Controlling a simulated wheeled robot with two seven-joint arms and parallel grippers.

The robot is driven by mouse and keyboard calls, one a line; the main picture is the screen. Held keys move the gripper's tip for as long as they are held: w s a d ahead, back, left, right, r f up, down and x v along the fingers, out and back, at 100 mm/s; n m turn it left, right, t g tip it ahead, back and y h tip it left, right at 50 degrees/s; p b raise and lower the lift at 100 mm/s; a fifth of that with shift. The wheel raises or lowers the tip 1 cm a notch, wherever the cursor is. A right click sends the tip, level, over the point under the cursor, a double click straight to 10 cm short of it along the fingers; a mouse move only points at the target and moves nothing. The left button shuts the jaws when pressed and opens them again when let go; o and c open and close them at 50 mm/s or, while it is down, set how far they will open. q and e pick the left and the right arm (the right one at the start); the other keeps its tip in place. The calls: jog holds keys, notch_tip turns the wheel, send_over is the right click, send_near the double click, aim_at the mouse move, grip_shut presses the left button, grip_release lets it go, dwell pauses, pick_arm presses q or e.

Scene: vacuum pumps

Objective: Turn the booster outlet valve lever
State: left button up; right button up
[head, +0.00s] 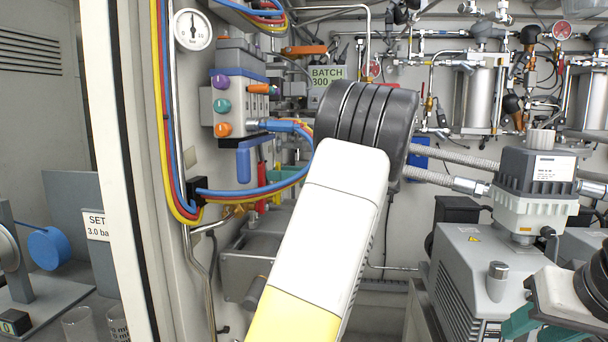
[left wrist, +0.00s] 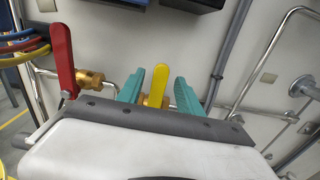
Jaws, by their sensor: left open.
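In the left wrist view, a yellow lever (left wrist: 158,84) on a brass valve stands between the two teal fingers of my left gripper (left wrist: 167,76). The fingers are apart; I cannot tell whether either touches the lever. A red lever (left wrist: 62,58) on a brass fitting (left wrist: 91,79) stands upright to the left. No label shows which lever is the booster outlet one.
A grey pump with a dark top unit (head: 538,172) stands at the right. Blue, red and yellow hoses (head: 262,188) and a valve block (head: 238,95) crowd the left. Metal pipes (left wrist: 262,55) run along the wall in the left wrist view.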

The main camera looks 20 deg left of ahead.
pick_arm(q)
jog(key=shift+w+d, duration=0.15)
jog(key=shift+d, duration=0.4)
jog(key=v, duration=0.6)
dwell(0.4)
